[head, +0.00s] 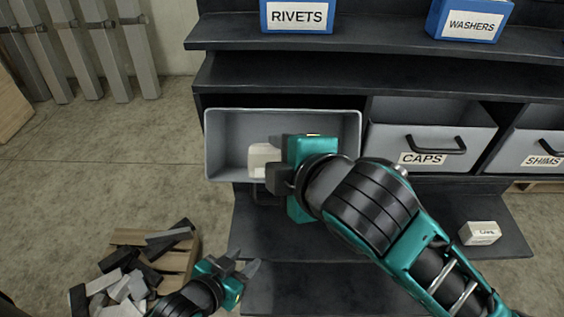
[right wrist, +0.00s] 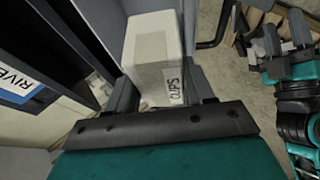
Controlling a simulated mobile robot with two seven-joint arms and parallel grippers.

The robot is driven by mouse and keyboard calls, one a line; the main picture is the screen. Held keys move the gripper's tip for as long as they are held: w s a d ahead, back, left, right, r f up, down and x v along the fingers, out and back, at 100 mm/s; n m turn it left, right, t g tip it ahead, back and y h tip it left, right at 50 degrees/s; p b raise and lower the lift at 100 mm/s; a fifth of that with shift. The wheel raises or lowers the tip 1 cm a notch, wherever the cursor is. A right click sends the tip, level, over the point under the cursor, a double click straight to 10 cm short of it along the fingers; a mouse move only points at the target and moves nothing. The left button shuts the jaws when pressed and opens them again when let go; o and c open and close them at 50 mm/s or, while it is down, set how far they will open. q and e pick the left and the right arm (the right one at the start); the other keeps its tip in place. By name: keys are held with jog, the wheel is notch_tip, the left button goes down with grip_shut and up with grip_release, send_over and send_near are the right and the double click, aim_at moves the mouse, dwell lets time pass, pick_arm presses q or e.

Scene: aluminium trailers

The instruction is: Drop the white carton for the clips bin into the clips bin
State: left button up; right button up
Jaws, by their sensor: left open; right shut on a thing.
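The white carton (head: 262,158) is held by my right gripper (head: 276,160), whose jaws are shut on its sides. In the right wrist view the carton (right wrist: 155,48) shows a CLIPS label. In the head view carton and gripper are over the grey open bin (head: 226,112) at the left of the shelf row, which is pulled out. I cannot tell how far above its floor the carton is. The bin's front label is not visible. My left gripper (head: 243,264) is open and empty, low and in front of the shelf unit. It also shows in the right wrist view (right wrist: 284,34).
The CAPS bin (head: 384,150) and SHIMS bin (head: 515,165) are to the right. Another white carton (head: 480,233) lies on the lower shelf. RIVETS (head: 297,16) and WASHERS (head: 470,25) bins stand above. A pallet with metal offcuts (head: 120,285) is at lower left.

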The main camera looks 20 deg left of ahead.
jog(key=shift+w+a+f+b, duration=0.25)
jog(key=shift+w+f, duration=0.55)
jog(key=shift+w, duration=0.1)
jog(key=shift+w+a+f+b, duration=0.25)
jog(key=shift+w+f, duration=0.5)
jog(key=shift+w, duration=0.15)
jog(key=shift+w+a+f+b, duration=0.25)
jog(key=shift+w+f, duration=0.3)
jog(key=shift+w, duration=0.15)
jog(key=shift+w+a+f+b, duration=0.2)
jog(key=shift+w+f, duration=0.4)
jog(key=shift+w, duration=0.15)
jog(key=shift+w+a+f+b, duration=0.25)
jog(key=shift+w+f, duration=0.3)
jog(key=shift+w, duration=0.15)
jog(key=o, duration=1.2)
jog(key=shift+d, duration=0.1)
jog(key=p+v, duration=0.1)
jog(key=v, duration=1.1)
jog(key=shift+s+d+r+p, duration=0.2)
jog(key=shift+s+d+p, duration=0.05)
jog(key=shift+p, duration=0.05)
